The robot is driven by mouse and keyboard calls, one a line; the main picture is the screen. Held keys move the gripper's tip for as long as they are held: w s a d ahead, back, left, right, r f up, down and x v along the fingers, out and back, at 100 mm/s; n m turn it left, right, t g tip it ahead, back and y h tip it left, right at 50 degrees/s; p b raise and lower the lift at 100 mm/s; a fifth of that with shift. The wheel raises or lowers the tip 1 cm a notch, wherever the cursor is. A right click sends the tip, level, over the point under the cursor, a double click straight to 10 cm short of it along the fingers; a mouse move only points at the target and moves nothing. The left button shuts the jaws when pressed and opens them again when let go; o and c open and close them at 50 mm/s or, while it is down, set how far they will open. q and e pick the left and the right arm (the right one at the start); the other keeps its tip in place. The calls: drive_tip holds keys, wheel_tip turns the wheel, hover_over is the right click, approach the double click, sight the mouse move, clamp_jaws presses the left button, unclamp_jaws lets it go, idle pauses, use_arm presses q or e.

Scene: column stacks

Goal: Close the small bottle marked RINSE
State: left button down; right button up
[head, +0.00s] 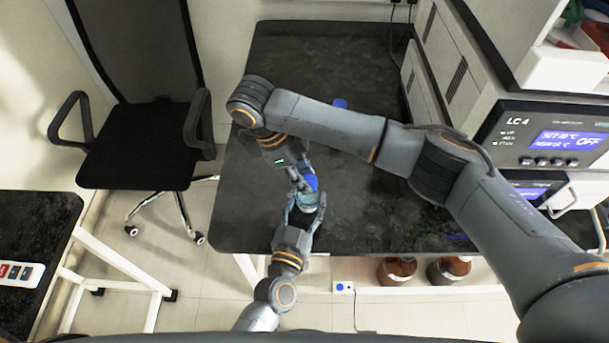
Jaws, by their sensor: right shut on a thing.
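A small bottle (308,202) with a pale, bluish body is above the black bench, between my two grippers. Its label is too small to read. A blue cap (312,183) shows at the bottle's top; I cannot tell how far it is seated. My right gripper (304,184) reaches in from above and is shut on the blue cap. My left gripper (304,212) comes from below in the picture, its fingers on both sides of the bottle body. The fingers hide part of the bottle.
The black bench top (365,180) is mostly clear. Another blue item (340,103) is farther back, partly behind my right arm. The LC 4 instrument (550,138) stands at the right. Brown bottles (397,270) are below the bench front. An office chair (140,140) is at the left.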

use_arm(q)
drive_tip(key=shift+d, duration=0.1)
use_arm(e)
drive_tip(key=o, duration=0.7)
drive_tip(key=shift+r, duration=0.1)
drive_tip(key=shift+r, duration=2.2)
drive_tip(key=shift+c, duration=0.4)
